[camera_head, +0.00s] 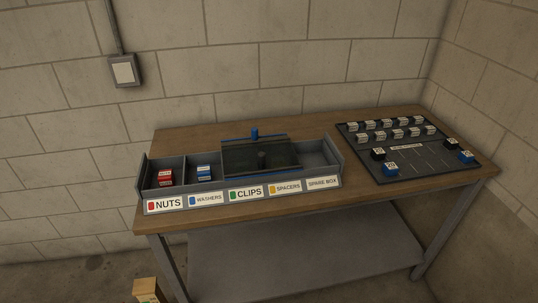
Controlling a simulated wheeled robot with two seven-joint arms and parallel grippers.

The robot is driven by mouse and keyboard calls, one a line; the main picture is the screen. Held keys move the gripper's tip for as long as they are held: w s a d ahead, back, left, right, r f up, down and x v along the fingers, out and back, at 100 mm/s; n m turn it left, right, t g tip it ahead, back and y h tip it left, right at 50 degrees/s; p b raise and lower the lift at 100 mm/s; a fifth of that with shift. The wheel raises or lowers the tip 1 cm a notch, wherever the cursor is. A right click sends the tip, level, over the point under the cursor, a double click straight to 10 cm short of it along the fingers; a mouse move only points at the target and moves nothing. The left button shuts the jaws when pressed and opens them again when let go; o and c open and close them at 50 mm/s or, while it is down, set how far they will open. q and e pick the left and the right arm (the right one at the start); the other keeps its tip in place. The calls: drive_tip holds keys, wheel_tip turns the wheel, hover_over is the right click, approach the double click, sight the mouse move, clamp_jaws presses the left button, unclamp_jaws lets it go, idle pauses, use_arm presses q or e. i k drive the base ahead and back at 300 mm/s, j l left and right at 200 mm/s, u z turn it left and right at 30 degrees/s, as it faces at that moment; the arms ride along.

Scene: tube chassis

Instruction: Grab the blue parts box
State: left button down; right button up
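A small blue box with white on it (204,172) sits in the compartment above the WASHERS label, second from the left in a grey divided tray (148,182). It looks upright and uncovered; its details are too small to read. A small red and white box (165,177) sits in the compartment to its left, above the NUTS label. A dark see-through panel with blue edges (262,157) lies over the middle compartments and dims what is under it. Neither of my grippers shows in this view.
The tray stands on a wooden table (215,133) against a block wall. A black board (425,160) with several small white, black and blue blocks lies at the right. A blue knob (255,133) rises behind the panel. A light brown box (146,289) shows at the lower left.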

sight(204, 174)
drive_tip(key=i+j+z, duration=0.1)
drive_tip(key=i+j, duration=0.55)
drive_tip(key=i, duration=0.1)
